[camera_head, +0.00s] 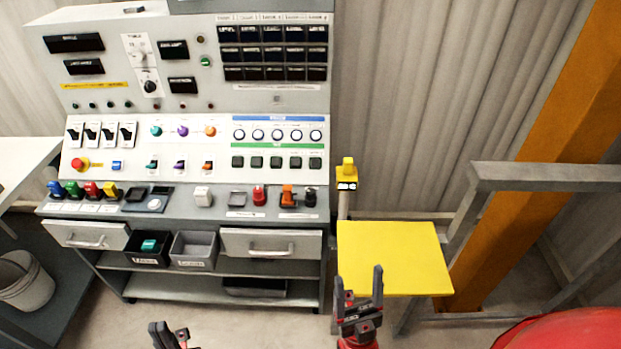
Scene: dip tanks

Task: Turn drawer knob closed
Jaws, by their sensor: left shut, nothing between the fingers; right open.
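The grey control console has a left drawer (88,236) and a wider right drawer (272,243), each with a bar handle on its front. Both drawers look pushed in. No knob shows clearly on either drawer front. A round dial (139,54) and a black knob (150,87) sit on the upper panel. My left gripper (168,333) is at the bottom edge, shut and empty, in front of and below the console; part of it is cut off. My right gripper (359,280) is open and empty, fingers up, right of the console and in front of the yellow plate.
A black bin (146,261) with a teal piece and a grey bin (194,264) sit between the drawers. A yellow plate (393,257) stands right of the console. A grey rail frame (545,177) and a red rounded shape (567,331) are at right. A bucket (24,279) is at left.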

